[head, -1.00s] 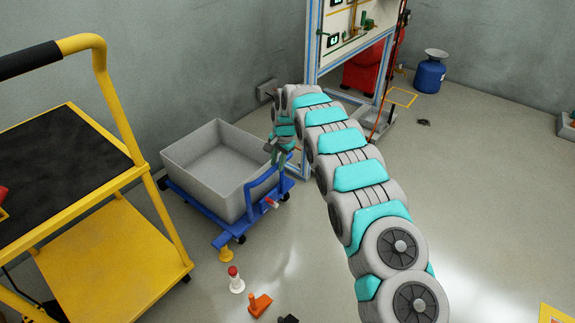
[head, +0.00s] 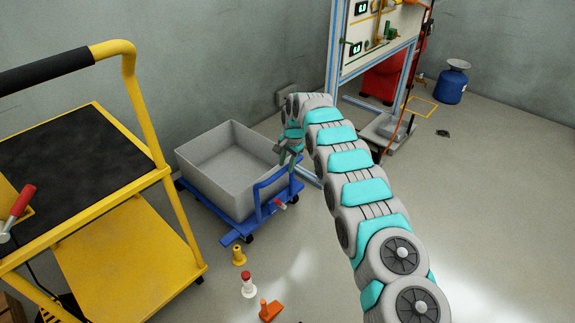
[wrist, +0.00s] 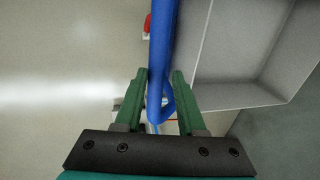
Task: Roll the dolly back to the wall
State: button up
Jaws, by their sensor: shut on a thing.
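The blue dolly (head: 228,232) stands on the floor with a grey open crate (head: 219,196) on it, in the middle left of the head view. Its blue push handle (head: 257,197) rises on the right side, towards me. My gripper (head: 290,158) is at this handle beside the crate. In the wrist view the green fingers of my gripper (wrist: 159,76) stand on either side of the blue handle bar (wrist: 163,35), shut on it. The grey wall (head: 215,70) is behind the dolly. A gap of floor between dolly and wall is mostly hidden by the crate.
A yellow cart (head: 150,250) stands close to the dolly's left. A yellow piece (head: 239,256), a red-topped white piece (head: 248,285) and an orange piece (head: 269,311) are on the floor in front. A framed panel (head: 372,45) stands right of the dolly. The floor at right is mostly clear.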

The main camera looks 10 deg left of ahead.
jog(key=o, duration=0.4)
jog(key=shift+a, duration=0.1)
jog(key=v, duration=0.7)
jog(key=shift+r, duration=0.35)
jog(key=shift+s, duration=0.1)
